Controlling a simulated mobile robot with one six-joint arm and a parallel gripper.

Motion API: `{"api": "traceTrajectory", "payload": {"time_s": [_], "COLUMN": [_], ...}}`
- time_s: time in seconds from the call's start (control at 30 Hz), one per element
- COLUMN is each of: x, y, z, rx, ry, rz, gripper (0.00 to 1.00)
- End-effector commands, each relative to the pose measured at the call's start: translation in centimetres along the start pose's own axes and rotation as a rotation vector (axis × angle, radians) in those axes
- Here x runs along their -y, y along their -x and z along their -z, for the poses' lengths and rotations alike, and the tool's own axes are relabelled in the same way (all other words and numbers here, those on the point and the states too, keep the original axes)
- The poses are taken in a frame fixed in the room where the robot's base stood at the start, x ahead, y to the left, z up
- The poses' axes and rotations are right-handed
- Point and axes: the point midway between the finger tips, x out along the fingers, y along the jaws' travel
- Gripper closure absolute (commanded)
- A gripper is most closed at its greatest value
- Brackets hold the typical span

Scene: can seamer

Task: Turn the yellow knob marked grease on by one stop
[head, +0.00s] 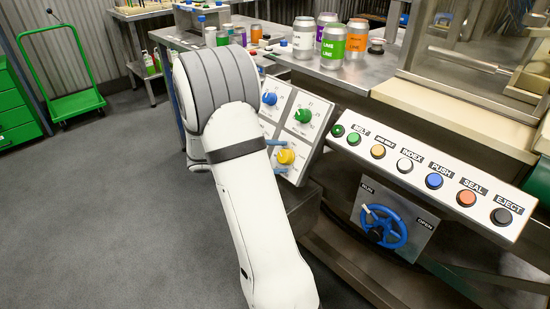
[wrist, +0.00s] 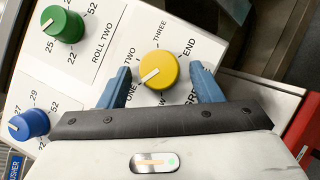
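The yellow knob (head: 286,157) is on the lower right of a white slanted panel (head: 311,160) in the head view. In the wrist view the yellow knob (wrist: 158,69) has a white pointer line aimed at the lower left, toward the word ONE. TWO, THREE and END are printed around it; the grease label is partly hidden by my gripper. My gripper (wrist: 161,68) is open, with one blue finger on each side of the knob. Small gaps show between fingers and knob, so it is not clamped. In the head view my arm hides much of the gripper.
A green knob (wrist: 63,25) and a blue knob (wrist: 29,124) sit on the same panel. To the right are a row of push buttons (head: 434,181) and a blue handwheel (head: 383,227). Cans (head: 333,45) stand on the bench behind. Open floor (head: 90,210) lies at left.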

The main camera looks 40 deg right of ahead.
Motion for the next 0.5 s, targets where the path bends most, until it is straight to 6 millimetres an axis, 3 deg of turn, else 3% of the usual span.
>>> {"api": "traceTrajectory", "payload": {"time_s": [0.27, 0.5], "x": [-0.1, -0.2], "y": [0.5, 4.2], "z": [0.0, -0.1], "rx": [-0.002, -0.003], "ry": [0.000, 0.001], "rz": [-0.001, -0.004], "gripper": [0.41, 0.41]}}
